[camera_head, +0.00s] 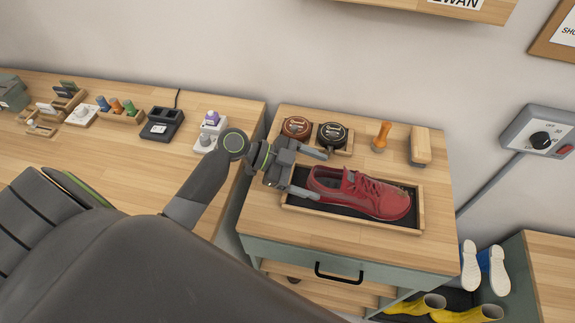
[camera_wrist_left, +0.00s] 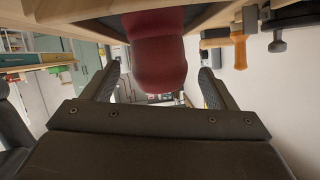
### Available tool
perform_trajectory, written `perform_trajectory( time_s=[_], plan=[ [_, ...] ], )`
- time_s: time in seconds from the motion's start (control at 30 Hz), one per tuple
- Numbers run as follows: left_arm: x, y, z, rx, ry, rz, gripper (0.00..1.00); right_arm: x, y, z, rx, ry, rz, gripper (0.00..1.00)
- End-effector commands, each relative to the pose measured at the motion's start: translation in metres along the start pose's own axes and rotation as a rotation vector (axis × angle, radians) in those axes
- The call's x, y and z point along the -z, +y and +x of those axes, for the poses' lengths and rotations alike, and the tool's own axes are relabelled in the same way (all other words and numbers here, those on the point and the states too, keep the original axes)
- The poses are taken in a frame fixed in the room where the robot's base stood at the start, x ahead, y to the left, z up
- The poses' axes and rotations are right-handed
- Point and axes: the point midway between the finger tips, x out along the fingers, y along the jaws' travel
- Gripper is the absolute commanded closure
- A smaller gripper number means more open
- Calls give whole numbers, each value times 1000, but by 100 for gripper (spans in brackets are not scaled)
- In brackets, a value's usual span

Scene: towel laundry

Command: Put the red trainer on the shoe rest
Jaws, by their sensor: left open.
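The red trainer (camera_head: 362,192) lies on the dark, wood-rimmed tray that looks like the shoe rest (camera_head: 300,204), on top of the small cabinet. Its toe points right and its heel points left. My left gripper (camera_head: 322,174) is open at the heel end, with one finger on the far side and one on the near side. In the left wrist view the trainer's red heel (camera_wrist_left: 160,62) shows between the spread fingers of the gripper (camera_wrist_left: 158,85), with gaps on both sides. My right gripper is not in view.
Two round tins (camera_head: 332,134), a wooden-handled tool (camera_head: 381,136) and a brush (camera_head: 420,146) stand behind the tray. A longer bench (camera_head: 130,160) with small items is at left. Yellow boots (camera_head: 420,306) and white-soled shoes (camera_head: 498,270) are low at right.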

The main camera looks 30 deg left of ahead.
Motion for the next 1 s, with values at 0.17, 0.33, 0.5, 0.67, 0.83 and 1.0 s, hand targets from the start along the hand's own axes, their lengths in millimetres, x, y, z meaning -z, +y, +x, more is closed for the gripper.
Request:
perform_trajectory(
  time_s=[0.17, 0.33, 0.5, 0.67, 0.83, 1.0],
  plan=[
    [-3, 1, -28, -2, -5, 2, 20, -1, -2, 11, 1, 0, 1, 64],
    [-2, 1, -50, -3, -4, 1, 20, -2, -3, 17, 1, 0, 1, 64],
    [-1, 1, -64, -2, -1, -1, 20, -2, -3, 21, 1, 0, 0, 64],
    [0, 0, -71, -2, 1, -1, 20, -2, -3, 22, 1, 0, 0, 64],
    [1, 0, -72, -2, 2, -2, 20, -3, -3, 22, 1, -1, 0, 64],
    [1, 0, -72, -2, 2, -2, 20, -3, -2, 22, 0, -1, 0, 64]
  ],
)
